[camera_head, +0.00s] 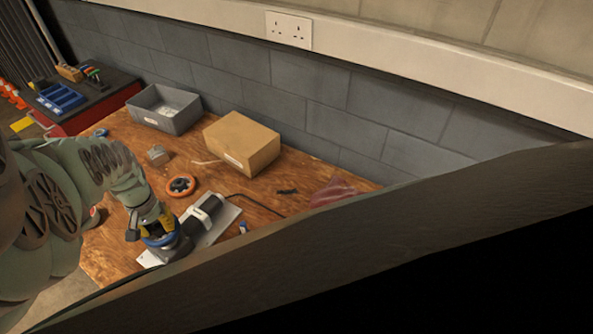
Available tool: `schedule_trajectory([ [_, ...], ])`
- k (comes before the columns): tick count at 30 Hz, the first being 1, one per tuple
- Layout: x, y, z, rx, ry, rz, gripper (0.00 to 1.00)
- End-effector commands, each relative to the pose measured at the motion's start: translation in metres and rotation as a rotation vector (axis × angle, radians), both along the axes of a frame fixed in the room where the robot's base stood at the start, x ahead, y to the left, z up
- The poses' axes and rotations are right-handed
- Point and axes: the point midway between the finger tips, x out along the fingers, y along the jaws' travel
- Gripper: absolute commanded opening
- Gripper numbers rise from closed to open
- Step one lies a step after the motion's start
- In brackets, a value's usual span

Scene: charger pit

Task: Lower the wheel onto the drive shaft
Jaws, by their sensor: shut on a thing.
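My gripper (155,226) points down at the lower left of the head view, with yellow parts on its fingers. It is shut on a blue-rimmed round thing, which looks like the wheel (158,241) and is largely covered by the fingers. Just below and right of it is the dark grey housing (179,250) of a drive unit, whose black motor body (211,207) lies on a pale metal plate (226,214). The drive shaft is hidden. I cannot tell whether the wheel touches the shaft. A separate orange-rimmed wheel (181,177) lies flat on the wooden bench behind.
A dark cable runs from the motor; a reddish cloth (333,192) lies right. A block wall closes the back. A dark beam hides the lower right.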

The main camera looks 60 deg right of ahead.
Motion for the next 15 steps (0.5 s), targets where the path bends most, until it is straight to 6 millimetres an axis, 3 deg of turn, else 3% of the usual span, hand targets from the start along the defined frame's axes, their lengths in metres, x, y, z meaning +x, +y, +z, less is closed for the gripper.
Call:
schedule_trajectory([
  [15, 0.0006, 0.0003, -0.0097, -0.001, -0.001, 0.001, 0.0],
])
